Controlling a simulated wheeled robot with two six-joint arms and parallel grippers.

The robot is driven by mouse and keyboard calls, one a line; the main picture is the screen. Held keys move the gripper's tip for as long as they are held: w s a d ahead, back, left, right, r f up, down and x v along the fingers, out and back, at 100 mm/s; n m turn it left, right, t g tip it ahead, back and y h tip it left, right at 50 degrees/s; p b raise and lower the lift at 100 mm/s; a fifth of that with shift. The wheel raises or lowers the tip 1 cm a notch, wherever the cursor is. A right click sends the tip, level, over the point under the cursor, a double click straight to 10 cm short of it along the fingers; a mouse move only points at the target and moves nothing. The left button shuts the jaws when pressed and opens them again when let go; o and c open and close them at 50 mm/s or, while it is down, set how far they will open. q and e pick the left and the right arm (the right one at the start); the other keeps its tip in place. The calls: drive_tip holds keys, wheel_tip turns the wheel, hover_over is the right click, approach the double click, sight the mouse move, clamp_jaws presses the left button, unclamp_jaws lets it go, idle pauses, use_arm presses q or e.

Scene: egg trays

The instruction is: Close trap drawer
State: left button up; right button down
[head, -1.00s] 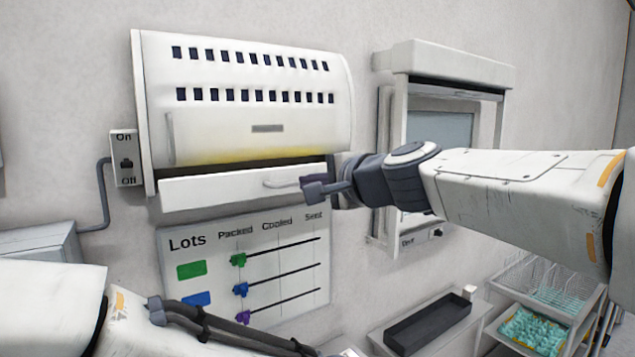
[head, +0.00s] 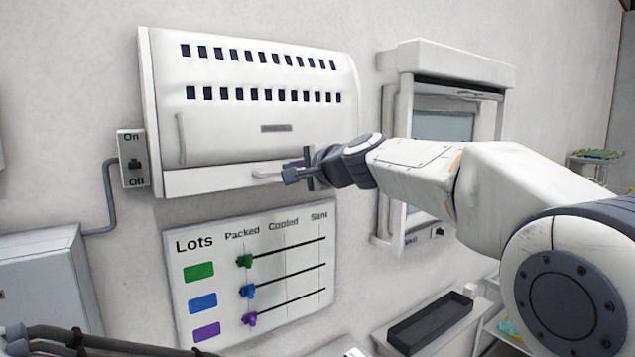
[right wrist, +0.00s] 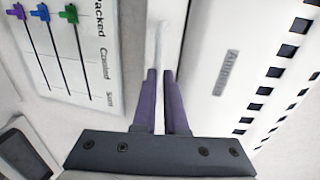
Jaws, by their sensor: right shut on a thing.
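The trap drawer (head: 210,182) is the white strip along the bottom of the white wall unit (head: 250,65). It now sits close against the unit, with only a thin dark line above it. My right gripper (head: 291,173) is at the right end of the drawer's handle (head: 266,175). In the right wrist view, the gripper's two purple fingers (right wrist: 158,85) are shut on the handle (right wrist: 162,45). My left gripper does not clearly show; only dark parts of my left arm are at the lower left.
A lots board (head: 250,275) with coloured sliders hangs just below the drawer. An On/Off switch (head: 133,158) is at the left. A wall window (head: 445,125) is at the right, and a dark tray (head: 430,318) stands below it.

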drive_tip(key=shift+f, duration=0.15)
drive_tip(key=b+v, duration=0.5)
drive_tip(key=v, duration=0.9)
drive_tip(key=s+a+f+n+g+h+b, duration=0.15)
drive_tip(key=s+f+n+g, duration=0.4)
drive_tip(key=f, duration=0.85)
drive_tip(key=s+a+f+n+g+h, duration=0.25)
drive_tip(key=s+f, duration=0.65)
drive_tip(key=f, duration=0.5)
drive_tip(key=s+d+f+n+g+h+b, duration=0.1)
drive_tip(key=s+d+f+n, duration=0.3)
drive_tip(key=s+f, duration=0.4)
drive_tip(key=s+d+f+n+g+h, duration=0.3)
drive_tip(key=s+d+f+n, duration=0.2)
drive_tip(key=s+f, duration=0.4)
drive_tip(key=shift+d+f+h+b, duration=0.2)
drive_tip(key=shift+d+h+b, duration=0.2)
drive_tip(key=shift+d, duration=0.35)
